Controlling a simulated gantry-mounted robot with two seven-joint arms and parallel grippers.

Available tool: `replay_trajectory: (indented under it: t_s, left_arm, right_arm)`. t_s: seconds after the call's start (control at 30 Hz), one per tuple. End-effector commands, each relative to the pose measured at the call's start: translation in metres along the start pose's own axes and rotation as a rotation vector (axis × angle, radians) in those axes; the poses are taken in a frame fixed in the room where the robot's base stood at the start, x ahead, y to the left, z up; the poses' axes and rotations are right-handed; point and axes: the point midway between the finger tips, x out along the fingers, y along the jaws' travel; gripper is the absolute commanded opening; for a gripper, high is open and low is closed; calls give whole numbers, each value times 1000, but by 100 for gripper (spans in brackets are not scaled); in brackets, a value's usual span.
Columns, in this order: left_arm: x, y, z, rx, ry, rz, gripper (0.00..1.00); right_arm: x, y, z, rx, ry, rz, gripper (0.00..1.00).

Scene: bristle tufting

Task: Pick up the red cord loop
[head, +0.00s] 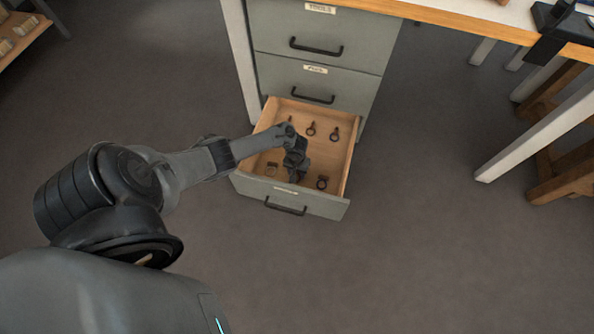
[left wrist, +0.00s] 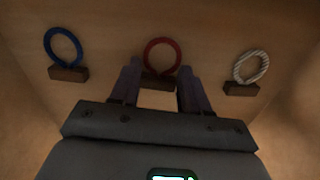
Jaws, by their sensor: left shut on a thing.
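The red cord loop (left wrist: 162,43) shows in the left wrist view, upright on a small dark block (left wrist: 158,81). My left gripper (left wrist: 158,76) has its two fingers on either side of that block and is shut on it, with the ring rising beyond the fingertips. In the head view my left gripper (head: 294,172) reaches down into the open bottom drawer (head: 345,170), and its arm and hand hide the red loop there. Whether the block is lifted off the drawer floor I cannot tell. My right gripper is not in view.
A blue loop (left wrist: 63,47) on its block stands left of the red one, and a whitish twisted loop (left wrist: 251,66) stands right. Several small dark-looking rings stand elsewhere in the drawer. The drawer walls surround the hand. Closed drawers (head: 320,45) rise behind.

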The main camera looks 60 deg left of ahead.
Motion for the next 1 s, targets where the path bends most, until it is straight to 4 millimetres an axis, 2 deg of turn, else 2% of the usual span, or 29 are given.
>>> replay_trajectory:
  t_s: [0.27,0.5,0.7,1.0]
  left_arm:
    - [-30,0,0,0,0,0,17]
    - [-67,0,0,0,0,1,17]
    - [-90,0,0,1,0,0,17]
    - [-97,0,0,0,0,0,17]
  right_arm:
    - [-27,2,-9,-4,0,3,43]
    - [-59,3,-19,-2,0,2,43]
    - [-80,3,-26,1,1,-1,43]
    - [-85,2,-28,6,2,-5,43]
